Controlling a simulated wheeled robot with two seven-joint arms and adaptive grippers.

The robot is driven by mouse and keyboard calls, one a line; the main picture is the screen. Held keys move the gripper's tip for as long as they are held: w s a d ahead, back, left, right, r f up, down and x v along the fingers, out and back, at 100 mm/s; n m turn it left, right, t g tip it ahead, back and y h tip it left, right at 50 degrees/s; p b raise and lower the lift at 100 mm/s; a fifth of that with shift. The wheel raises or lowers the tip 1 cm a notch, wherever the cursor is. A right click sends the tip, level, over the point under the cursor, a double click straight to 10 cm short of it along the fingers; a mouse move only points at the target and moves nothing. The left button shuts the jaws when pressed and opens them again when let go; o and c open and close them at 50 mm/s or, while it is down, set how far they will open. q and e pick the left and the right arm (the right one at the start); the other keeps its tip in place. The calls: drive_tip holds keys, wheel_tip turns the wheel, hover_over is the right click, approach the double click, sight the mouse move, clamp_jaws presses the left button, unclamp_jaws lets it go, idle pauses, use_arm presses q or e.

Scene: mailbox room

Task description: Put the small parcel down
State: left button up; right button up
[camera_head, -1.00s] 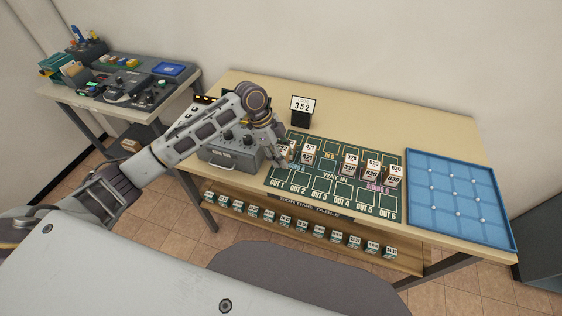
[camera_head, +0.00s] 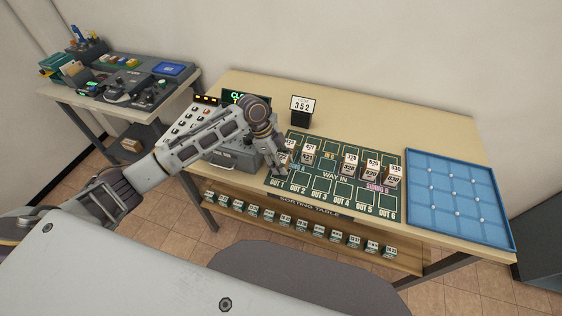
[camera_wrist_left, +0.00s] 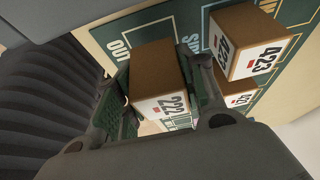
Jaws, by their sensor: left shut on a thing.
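My left gripper (camera_head: 282,168) is over the front left part of the green sorting mat (camera_head: 305,192), near the OUT 1 and OUT 2 squares. In the left wrist view its two fingers (camera_wrist_left: 155,100) are closed on the sides of a small brown parcel (camera_wrist_left: 153,68) with a white label that seems to read 222. In the head view the gripper mostly hides this parcel. I cannot tell whether its underside touches the mat. My right gripper is not in view.
Beside the held parcel stand parcel 423 (camera_wrist_left: 240,45) and another labelled parcel (camera_wrist_left: 235,92). More parcels (camera_head: 371,168) stand to the right on the mat. A grey box (camera_head: 236,158) is left of the mat, a number sign (camera_head: 302,109) behind, a blue tray (camera_head: 462,239) at right.

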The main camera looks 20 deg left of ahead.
use_arm(q)
drive_tip(key=shift+f, duration=0.35)
drive_tip(key=o, duration=1)
drive_tip(key=shift+o, duration=0.2)
drive_tip(key=shift+r, duration=0.15)
drive_tip(key=shift+r, duration=0.55)
drive_tip(key=v, duration=1.2)
drive_tip(key=shift+b, duration=0.3)
drive_tip(key=shift+d, duration=0.1)
